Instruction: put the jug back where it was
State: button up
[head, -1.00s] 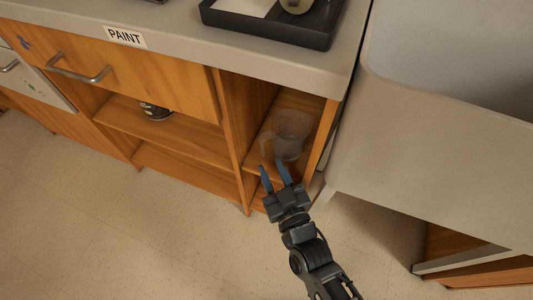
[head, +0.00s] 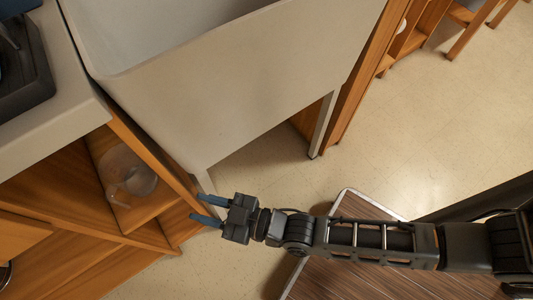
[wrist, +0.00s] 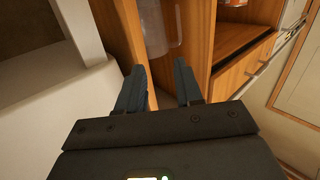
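A clear, see-through jug (head: 128,172) stands on a shelf in the narrow right-hand bay of the wooden cabinet (head: 62,190) in the head view. It also shows in the wrist view (wrist: 158,28), beyond my fingers and partly cut off by the top edge. My gripper (head: 203,208) is open and empty, with its two blue fingers apart. It is outside the bay, to the right of and below the jug in the head view, and does not touch the jug.
A big pale sink (head: 230,95) with a leg stands right beside the cabinet, close to my gripper. A dark tray (head: 25,80) lies on the grey counter (head: 75,115). A brown ribbed-top surface (head: 350,280) is below my arm. Open floor (head: 440,120) lies at upper right.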

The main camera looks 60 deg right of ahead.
jog(key=s+d+r+m+h, duration=0.1)
jog(key=s+d+r, duration=0.3)
jog(key=s+d, duration=0.15)
jog(key=s+d+r+m+h, duration=0.1)
jog(key=s+d+r+h, duration=0.2)
jog(key=s, duration=0.4)
jog(key=s+d+r+m, duration=0.1)
jog(key=s+d+r, duration=0.1)
jog(key=s+r, duration=0.2)
jog(key=s+d+r+m+g+h, duration=0.1)
jog(key=s+r, duration=0.3)
jog(key=r, duration=0.4)
jog(key=shift+s+d+r+g+h, duration=0.15)
jog(key=shift+s+d+g+h, duration=0.2)
jog(key=shift+d, duration=0.4)
